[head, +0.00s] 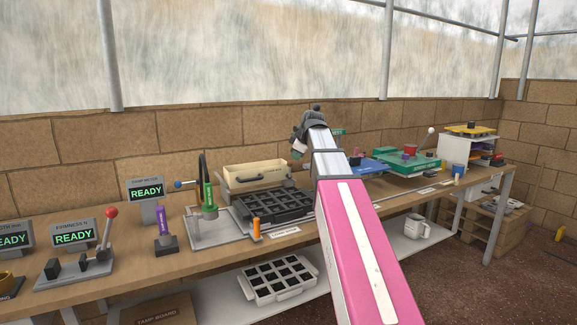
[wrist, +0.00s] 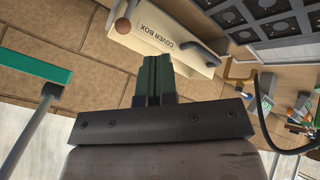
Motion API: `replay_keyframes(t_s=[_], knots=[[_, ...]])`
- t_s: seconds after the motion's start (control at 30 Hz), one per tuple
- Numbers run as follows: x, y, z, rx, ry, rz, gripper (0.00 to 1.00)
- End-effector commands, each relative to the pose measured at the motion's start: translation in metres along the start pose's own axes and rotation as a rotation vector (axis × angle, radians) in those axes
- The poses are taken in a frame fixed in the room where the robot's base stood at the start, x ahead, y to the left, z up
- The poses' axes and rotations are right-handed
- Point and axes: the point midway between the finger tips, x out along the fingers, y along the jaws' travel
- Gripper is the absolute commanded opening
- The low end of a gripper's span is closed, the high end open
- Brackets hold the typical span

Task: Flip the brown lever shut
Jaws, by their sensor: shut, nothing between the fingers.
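A round brown knob (wrist: 122,26) shows in the wrist view at the end of the cover box, just beyond my fingers. It looks like the end of the brown lever; its shaft and base are not clear. In the head view I cannot make the lever out, and my arm covers that part of the bench. My gripper (wrist: 153,62) is shut and empty, with its fingertips pointing toward the box and knob, apart from the knob as far as I can tell. In the head view my gripper (head: 298,152) is raised above the bench, near the brick wall.
The cream cover box (head: 258,178) stands at the back of the bench, behind a black cell tray (head: 280,208). A red-knobbed lever (head: 111,213) is at left. A green case (head: 400,164) sits to the right. A green panel (wrist: 35,65) on a post is beside my gripper.

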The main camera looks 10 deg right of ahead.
Motion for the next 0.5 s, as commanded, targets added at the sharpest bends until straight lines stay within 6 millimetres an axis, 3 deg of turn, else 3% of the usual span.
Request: replay_keyframes(t_s=[0.27,0.5], knots=[[0.011,0.001,0.000,0.000,0.000,-0.001,0.00],[0.049,0.001,0.000,0.001,-0.001,-0.002,0.00]])
